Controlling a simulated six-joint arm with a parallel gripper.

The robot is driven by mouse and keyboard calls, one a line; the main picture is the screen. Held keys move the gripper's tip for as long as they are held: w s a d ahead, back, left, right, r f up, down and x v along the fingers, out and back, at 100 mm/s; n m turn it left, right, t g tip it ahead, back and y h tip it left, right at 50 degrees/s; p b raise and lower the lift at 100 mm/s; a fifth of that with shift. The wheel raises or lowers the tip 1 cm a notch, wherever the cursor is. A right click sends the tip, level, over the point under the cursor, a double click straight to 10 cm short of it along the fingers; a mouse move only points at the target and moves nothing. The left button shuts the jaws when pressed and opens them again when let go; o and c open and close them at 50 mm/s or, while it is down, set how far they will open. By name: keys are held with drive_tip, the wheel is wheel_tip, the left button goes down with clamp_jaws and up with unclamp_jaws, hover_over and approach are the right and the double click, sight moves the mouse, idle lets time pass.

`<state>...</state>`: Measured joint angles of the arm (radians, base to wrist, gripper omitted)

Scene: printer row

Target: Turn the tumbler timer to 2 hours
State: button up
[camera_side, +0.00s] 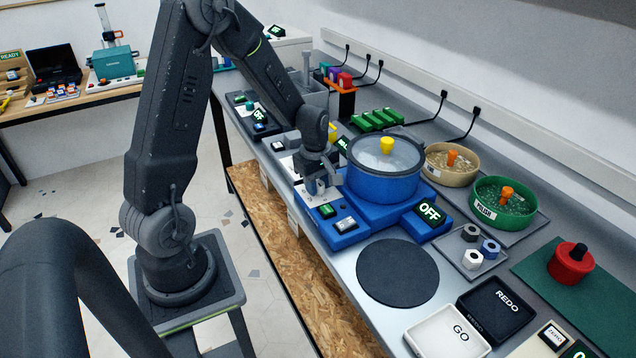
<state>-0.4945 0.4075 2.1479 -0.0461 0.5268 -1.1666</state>
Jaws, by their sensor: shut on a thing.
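The blue tumbler (383,184) stands on the bench, a round tub with a clear lid and a yellow lid knob (386,145). Its blue base carries a green-lit button (326,210), a pale rocker-like switch (346,224) and a display (429,211) that reads OFF. My gripper (316,187) points down at the left end of the base's front panel, left of the tub. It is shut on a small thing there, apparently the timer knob. The fingers hide most of it, so I cannot read its setting.
A dark round mat (397,272) lies in front of the tumbler. Beige (451,161) and green (503,208) bowls stand to its right, near a tray with several nuts (473,259). REDO (496,308) and GO (447,332) trays are at the front. Another machine with an OFF display (260,114) stands behind my wrist.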

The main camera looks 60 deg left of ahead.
drive_tip(key=m, duration=0.5)
drive_tip(key=shift+m, duration=0.4)
drive_tip(key=m, duration=0.5)
drive_tip(key=shift+a+h, duration=0.1)
drive_tip(key=shift+h, duration=0.2)
drive_tip(key=shift+m, duration=0.4)
drive_tip(key=o, duration=0.9)
drive_tip(key=shift+o, duration=0.2)
